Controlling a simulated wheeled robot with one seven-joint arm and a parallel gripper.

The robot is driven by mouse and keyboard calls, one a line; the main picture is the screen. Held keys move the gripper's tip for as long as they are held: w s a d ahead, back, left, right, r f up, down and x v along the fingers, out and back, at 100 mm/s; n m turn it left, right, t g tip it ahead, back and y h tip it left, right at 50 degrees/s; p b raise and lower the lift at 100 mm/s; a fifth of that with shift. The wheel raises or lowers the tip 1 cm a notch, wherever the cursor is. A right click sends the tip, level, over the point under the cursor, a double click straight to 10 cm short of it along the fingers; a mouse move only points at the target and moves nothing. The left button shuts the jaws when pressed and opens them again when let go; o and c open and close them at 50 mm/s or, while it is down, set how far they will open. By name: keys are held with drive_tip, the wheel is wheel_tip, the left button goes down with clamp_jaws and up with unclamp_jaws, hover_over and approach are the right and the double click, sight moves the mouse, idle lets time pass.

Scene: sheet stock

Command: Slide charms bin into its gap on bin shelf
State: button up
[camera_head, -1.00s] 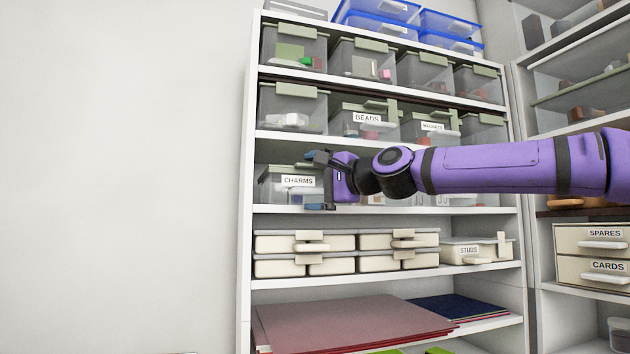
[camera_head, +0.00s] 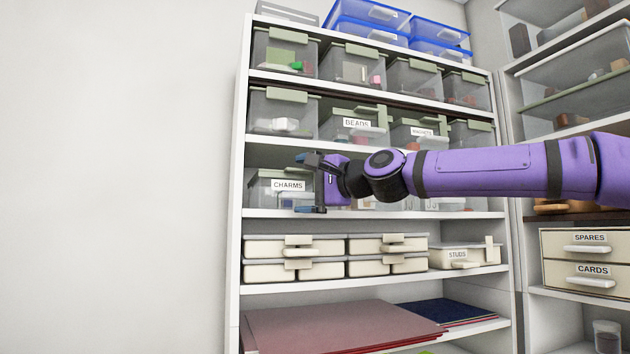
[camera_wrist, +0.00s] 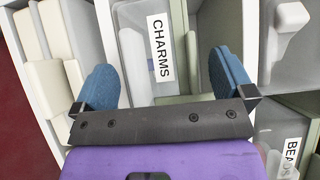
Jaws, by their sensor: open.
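The charms bin (camera_head: 265,197) is a clear grey bin with a green lid edge and a white CHARMS label. It stands at the left end of the third shelf row (camera_head: 400,214) of the bin shelf. In the wrist view the charms bin (camera_wrist: 137,48) is straight ahead, its label between the fingers. My gripper (camera_head: 311,182) is open and empty at the right part of the bin's front; in the wrist view my gripper (camera_wrist: 166,82) shows blue fingertips spread to either side. The bin's rear and its depth in the gap are hidden.
The BEADS bin (camera_head: 342,133) and MAGNETS bin (camera_head: 414,136) stand on the shelf above. Cream boxes (camera_head: 294,257) and the STUDS box (camera_head: 462,257) fill the shelf below. My arm covers bins to the right. Bare wall lies left.

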drive_tip(key=s+d, duration=0.2)
drive_tip(key=s, duration=0.6)
idle(1.7)
drive_tip(key=shift+d, duration=0.1)
idle(0.3)
